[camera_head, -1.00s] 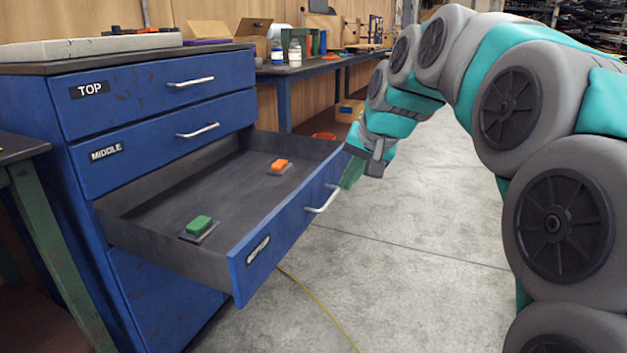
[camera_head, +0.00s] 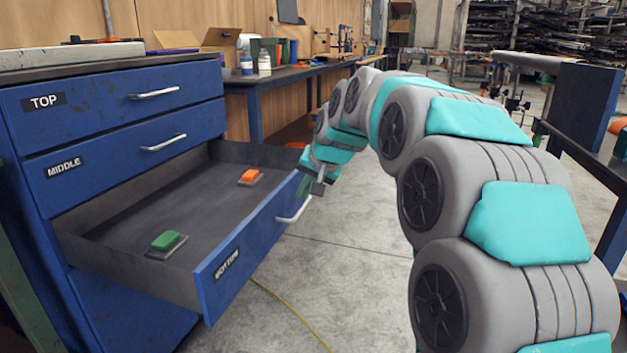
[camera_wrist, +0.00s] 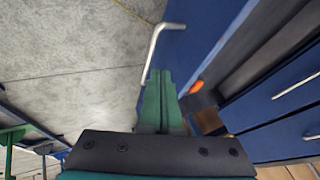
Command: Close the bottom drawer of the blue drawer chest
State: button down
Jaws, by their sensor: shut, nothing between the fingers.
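The blue drawer chest (camera_head: 110,118) stands at the left in the head view. Its drawer labelled bottom (camera_head: 243,245) is pulled far out, while the top and middle drawers are shut. The open drawer's silver handle (camera_head: 296,212) also shows in the wrist view (camera_wrist: 153,45). Inside lie a green block (camera_head: 165,240) and an orange block (camera_head: 249,175), each on a grey plate. My gripper (camera_head: 304,186) is at the right end of the drawer front, close beside the handle. In the wrist view its green fingers (camera_wrist: 161,78) are together and empty. I cannot tell whether they touch the drawer front.
A workbench (camera_head: 290,78) with jars and cardboard boxes runs along the wall behind the chest. A yellow cable (camera_head: 290,308) lies on the floor. Another bench with a blue panel (camera_head: 582,108) stands at the right.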

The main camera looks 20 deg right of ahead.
aim_at(284, 198)
jog(key=shift+w+a+r, duration=0.1)
jog(key=shift+w+a, duration=0.4)
jog(key=shift+a, duration=0.25)
jog(key=shift+w+a+r, duration=0.1)
jog(key=shift+w+a, duration=0.4)
jog(key=shift+a, duration=0.2)
